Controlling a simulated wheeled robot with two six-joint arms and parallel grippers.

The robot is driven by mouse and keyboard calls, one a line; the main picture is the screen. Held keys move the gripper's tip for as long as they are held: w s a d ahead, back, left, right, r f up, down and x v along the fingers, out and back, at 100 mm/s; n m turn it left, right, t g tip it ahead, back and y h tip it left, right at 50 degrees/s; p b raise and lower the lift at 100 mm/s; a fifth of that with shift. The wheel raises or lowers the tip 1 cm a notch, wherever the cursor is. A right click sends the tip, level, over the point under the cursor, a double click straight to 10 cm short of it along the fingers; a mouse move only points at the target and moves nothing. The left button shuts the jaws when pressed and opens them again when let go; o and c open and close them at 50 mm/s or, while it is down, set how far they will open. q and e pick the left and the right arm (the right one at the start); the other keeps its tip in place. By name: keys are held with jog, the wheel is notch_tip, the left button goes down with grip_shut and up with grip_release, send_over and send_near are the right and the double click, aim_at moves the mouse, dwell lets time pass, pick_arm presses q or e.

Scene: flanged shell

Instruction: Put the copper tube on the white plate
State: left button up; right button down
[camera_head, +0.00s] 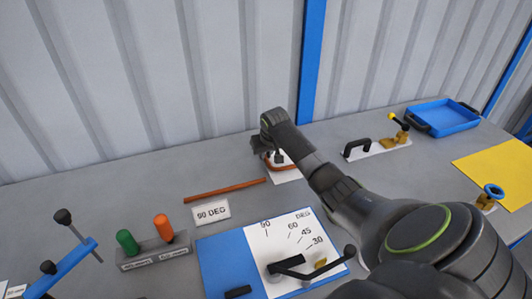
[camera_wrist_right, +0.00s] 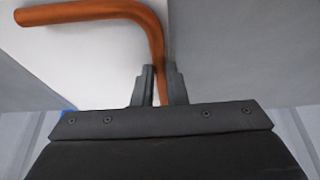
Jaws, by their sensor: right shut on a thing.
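My right gripper (camera_head: 272,152) is near the back of the bench, and its fingers (camera_wrist_right: 157,88) are shut on a bent copper tube (camera_wrist_right: 150,22). The tube has a right-angle bend, and its long leg runs left in the right wrist view. In the head view the bent tube (camera_head: 268,163) shows partly behind the gripper, over or on the white plate (camera_head: 286,176). The white plate also shows behind the tube in the wrist view (camera_wrist_right: 90,62). I cannot tell whether tube and plate touch. My left gripper is not in view.
A straight copper rod (camera_head: 224,190) lies left of the plate. A "90 DEG" card (camera_head: 211,212), an angle board (camera_head: 283,240) and a holder with green and orange handles (camera_head: 155,250) stand nearer. A blue tray (camera_head: 443,118) and yellow sheet (camera_head: 495,170) are right. A wall closes the back.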

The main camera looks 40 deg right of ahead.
jog(key=shift+f, duration=0.15)
jog(key=c, duration=1.5)
grip_release()
jog(key=shift+o, duration=0.2)
jog(key=v, duration=1.2)
